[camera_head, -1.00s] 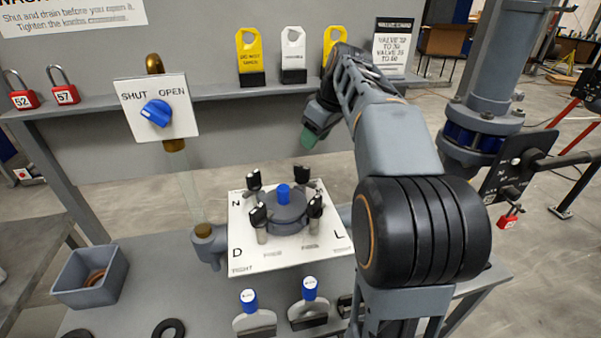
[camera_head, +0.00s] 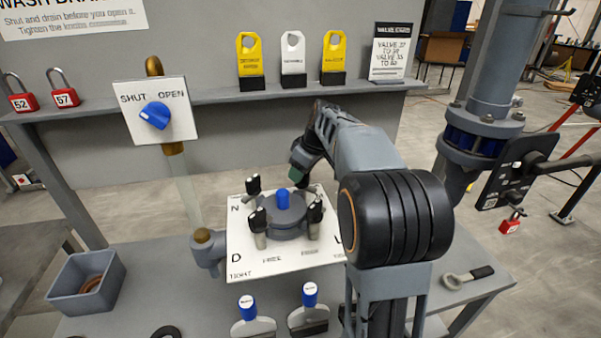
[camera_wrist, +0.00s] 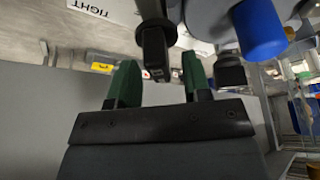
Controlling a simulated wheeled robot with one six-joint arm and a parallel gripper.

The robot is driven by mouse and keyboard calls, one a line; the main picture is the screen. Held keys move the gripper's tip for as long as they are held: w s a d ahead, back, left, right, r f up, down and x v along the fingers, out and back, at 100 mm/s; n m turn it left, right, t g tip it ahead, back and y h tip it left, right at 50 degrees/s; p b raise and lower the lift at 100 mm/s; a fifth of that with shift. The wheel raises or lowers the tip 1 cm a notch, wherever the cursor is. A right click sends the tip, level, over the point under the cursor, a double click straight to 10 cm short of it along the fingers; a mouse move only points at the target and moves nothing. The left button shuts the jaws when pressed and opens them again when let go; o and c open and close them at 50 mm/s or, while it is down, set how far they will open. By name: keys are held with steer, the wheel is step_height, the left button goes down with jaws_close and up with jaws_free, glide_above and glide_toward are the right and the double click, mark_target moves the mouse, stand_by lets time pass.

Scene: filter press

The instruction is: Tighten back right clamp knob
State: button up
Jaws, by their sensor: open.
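The round grey filter lid with a blue centre cap (camera_head: 283,198) sits on a white plate (camera_head: 262,262), with black clamp knobs around it. The front right knob (camera_head: 315,212), front left knob (camera_head: 257,219) and back left knob (camera_head: 253,185) show in the head view. The back right knob is mostly hidden there by my gripper (camera_head: 297,178), which is low at the lid's back right. In the wrist view, my gripper (camera_wrist: 161,82) has its green fingers apart. A black knob (camera_wrist: 155,52), apparently the back right one, stands just beyond the gap between them. The blue cap (camera_wrist: 258,28) is to its right.
A blue valve handle (camera_head: 155,115) stands on a SHUT/OPEN plate at left. Yellow and white tags (camera_head: 292,58) line the shelf behind. Blue-topped tools (camera_head: 309,300) stand at the bench front. A grey bin (camera_head: 87,285) is at left, and a loose tool (camera_head: 468,277) lies at right.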

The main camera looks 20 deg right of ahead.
steer(key=shift+w+a+f, duration=0.1)
steer(key=shift+f, duration=0.25)
jaws_close()
stand_by(0.3)
